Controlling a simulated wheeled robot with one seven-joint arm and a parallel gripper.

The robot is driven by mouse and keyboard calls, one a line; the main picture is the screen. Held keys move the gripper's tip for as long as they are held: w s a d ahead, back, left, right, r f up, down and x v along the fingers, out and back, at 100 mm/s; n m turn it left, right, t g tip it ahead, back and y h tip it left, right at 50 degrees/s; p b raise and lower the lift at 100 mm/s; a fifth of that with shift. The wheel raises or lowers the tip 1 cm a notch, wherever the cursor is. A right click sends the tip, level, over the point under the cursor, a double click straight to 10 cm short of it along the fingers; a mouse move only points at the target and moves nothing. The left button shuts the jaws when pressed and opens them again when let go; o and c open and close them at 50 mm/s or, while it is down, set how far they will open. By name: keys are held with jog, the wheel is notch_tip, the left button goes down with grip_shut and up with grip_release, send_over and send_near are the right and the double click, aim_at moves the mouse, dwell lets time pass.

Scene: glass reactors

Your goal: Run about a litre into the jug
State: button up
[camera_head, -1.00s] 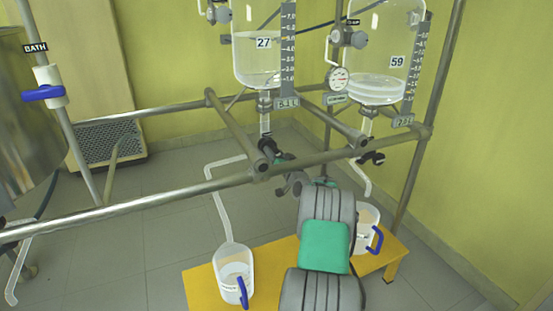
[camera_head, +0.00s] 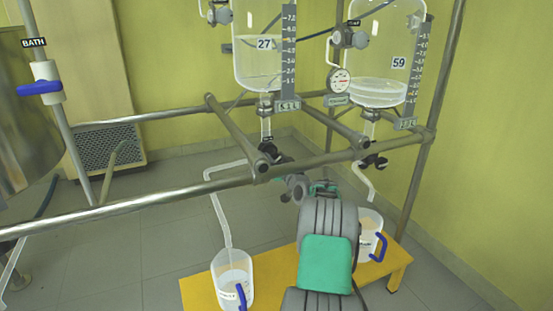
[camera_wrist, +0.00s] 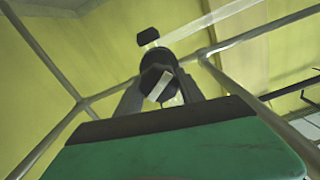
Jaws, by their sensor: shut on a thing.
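The glass reactor marked 27 (camera_head: 258,62) holds clear liquid beside a graduated scale. Below it is a black outlet valve (camera_head: 269,152), with a pale bent tube (camera_head: 222,205) running down to a clear jug (camera_head: 231,275). The jug has a blue handle and stands under the tube's end; its liquid level is hard to read. My gripper (camera_head: 279,160) is at the valve, partly hidden by my arm. In the wrist view, my gripper (camera_wrist: 160,92) is shut on the black valve knob (camera_wrist: 157,78).
Reactor 59 (camera_head: 378,85) stands to the right, with some liquid and a second jug (camera_head: 369,235) below. Both jugs stand on a yellow bench (camera_head: 200,290). Metal frame rails (camera_head: 140,205) cross in front. A blue-handled BATH valve (camera_head: 40,88) is at left.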

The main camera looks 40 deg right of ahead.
jog(key=o, duration=1)
jog(key=shift+s+f, duration=0.1)
jog(key=shift+f, duration=0.3)
jog(key=o, duration=0.4)
jog(key=shift+r, duration=0.2)
jog(key=shift+c, duration=0.2)
jog(key=shift+r, duration=0.1)
jog(key=shift+s+r, duration=0.1)
jog(key=shift+s, duration=0.1)
jog(key=p+v, duration=0.2)
jog(key=v, duration=0.5)
jog(key=shift+s+a, duration=0.15)
